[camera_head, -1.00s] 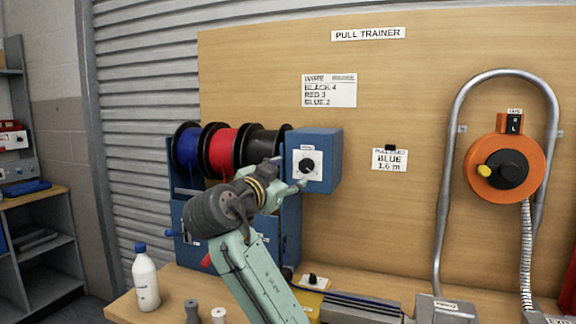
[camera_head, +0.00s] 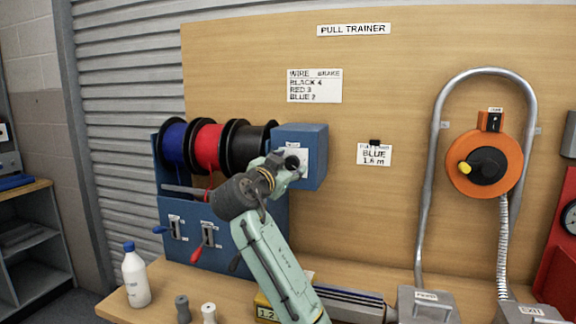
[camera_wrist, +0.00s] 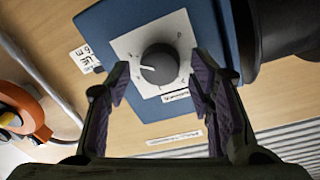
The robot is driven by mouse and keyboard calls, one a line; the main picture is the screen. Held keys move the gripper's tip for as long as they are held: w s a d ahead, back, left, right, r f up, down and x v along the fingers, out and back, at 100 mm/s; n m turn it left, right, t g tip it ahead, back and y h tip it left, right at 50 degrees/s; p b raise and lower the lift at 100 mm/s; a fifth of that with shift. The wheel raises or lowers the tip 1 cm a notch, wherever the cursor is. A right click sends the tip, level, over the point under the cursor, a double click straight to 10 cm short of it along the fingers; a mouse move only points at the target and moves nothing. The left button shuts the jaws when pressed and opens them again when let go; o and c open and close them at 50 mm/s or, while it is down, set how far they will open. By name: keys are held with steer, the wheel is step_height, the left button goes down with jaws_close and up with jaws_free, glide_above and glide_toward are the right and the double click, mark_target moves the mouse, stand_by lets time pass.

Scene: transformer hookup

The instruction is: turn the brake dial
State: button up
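The brake dial is a dark round knob (camera_wrist: 159,64) on a white square scale plate (camera_wrist: 178,38). The plate is on the face of a blue box (camera_head: 317,150), beside the wire reels. In the wrist view my gripper (camera_wrist: 158,86) is open, its two fingers spread to either side of the knob with nothing between them in contact. I cannot tell how far the fingertips are from the plate. In the head view my gripper (camera_head: 291,165) is in front of the box face and covers the knob. The scale's figures are too small to read.
Blue (camera_head: 174,147), red (camera_head: 208,147) and black (camera_head: 246,146) reels sit left of the box. A wire and brake chart (camera_head: 314,86) reads black 4, red 3, blue 2. A card (camera_head: 374,154) reads blue, 1.6 m. A white bottle (camera_head: 136,278) stands on the bench.

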steer(key=c, duration=1)
steer(key=shift+f, duration=0.1)
